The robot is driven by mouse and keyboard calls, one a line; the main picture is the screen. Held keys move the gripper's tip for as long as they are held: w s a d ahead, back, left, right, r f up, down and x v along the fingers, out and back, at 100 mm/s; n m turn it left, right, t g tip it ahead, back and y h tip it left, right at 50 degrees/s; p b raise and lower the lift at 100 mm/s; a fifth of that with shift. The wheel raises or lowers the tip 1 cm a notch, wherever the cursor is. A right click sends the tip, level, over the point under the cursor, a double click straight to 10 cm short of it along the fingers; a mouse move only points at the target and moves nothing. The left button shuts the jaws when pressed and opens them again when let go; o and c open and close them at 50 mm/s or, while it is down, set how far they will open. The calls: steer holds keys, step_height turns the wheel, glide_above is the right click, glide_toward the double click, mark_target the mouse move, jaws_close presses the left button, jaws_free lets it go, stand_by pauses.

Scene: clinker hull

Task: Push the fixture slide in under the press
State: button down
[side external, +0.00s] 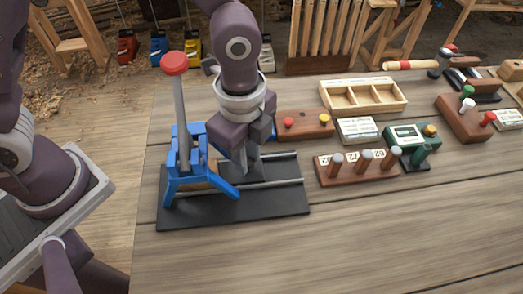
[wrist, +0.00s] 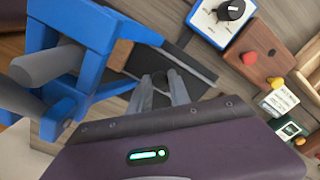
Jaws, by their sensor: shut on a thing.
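The blue press (side external: 188,160) stands on a black base plate (side external: 190,215), its lever upright with a red knob (side external: 174,63). Two grey rails (side external: 275,184) run along the base to the right of the press. The fixture slide (side external: 262,170) is a dark plate between the rails, close beside the press frame and partly hidden by my gripper. My gripper (side external: 244,168) points down over it, just right of the press. In the wrist view my gripper (wrist: 162,92) is shut around a small dark post on the slide, with the blue press (wrist: 75,45) close at left.
A wooden block with red and yellow buttons (side external: 305,124) stands behind the rails. A block with several grey-topped pegs (side external: 357,168), a green device (side external: 414,145) and a divided wooden tray (side external: 363,95) are to the right. The front right of the bench is clear.

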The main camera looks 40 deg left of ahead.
steer(key=shift+s+a, duration=0.15)
steer(key=c, duration=1.2)
jaws_free()
steer(key=shift+r, duration=0.25)
step_height(320, 180, up, 7)
steer(key=shift+f, duration=0.2)
